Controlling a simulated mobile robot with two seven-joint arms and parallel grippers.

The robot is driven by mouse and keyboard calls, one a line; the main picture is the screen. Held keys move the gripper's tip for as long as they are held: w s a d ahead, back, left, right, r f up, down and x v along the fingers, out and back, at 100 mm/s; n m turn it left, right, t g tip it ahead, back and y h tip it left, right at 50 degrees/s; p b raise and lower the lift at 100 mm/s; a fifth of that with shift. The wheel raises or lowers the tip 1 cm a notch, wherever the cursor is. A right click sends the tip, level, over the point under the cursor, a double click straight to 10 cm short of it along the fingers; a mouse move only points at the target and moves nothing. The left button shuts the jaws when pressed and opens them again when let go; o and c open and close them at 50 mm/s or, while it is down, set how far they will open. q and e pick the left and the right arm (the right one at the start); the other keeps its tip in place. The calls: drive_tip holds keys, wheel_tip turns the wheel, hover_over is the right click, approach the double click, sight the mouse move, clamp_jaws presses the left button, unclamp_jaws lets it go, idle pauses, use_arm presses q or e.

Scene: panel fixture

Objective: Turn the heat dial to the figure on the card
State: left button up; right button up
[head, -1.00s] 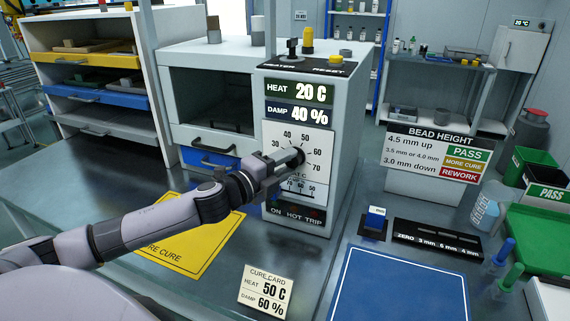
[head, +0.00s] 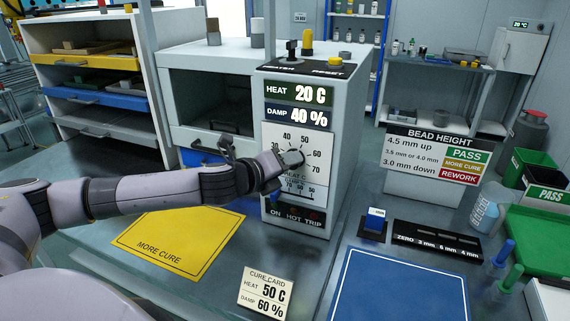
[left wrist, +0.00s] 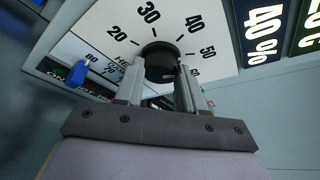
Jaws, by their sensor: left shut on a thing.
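The heat dial (head: 293,157) is a dark round knob on the white scale plate of the grey cabinet. In the left wrist view the heat dial (left wrist: 160,60) stands between my fingertips, with figures 20 to 50 showing around it. My left gripper (head: 281,163) is shut on it; the gripper also shows in the left wrist view (left wrist: 160,80). The heat readout (head: 299,93) says 20 C; the damp readout below it says 40 %. The cure card (head: 265,292) on the bench reads heat 50 C, damp 60 %. My right gripper is not in view.
A lower scale (head: 313,193) is partly hidden by my gripper. A blue part (left wrist: 68,66) sticks out beside it. A yellow MORE CURE mat (head: 180,243) lies below my arm. A blue mat (head: 400,290) and a bead height sign (head: 435,155) are at the right.

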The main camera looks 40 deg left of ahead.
use_arm(q)
drive_tip(key=shift+f, duration=0.1)
idle(0.4)
drive_tip(key=o, duration=1)
drive_tip(key=shift+o, duration=0.2)
drive_tip(key=b+v, duration=0.1)
drive_tip(key=v, duration=0.6)
drive_tip(key=shift+b, duration=0.3)
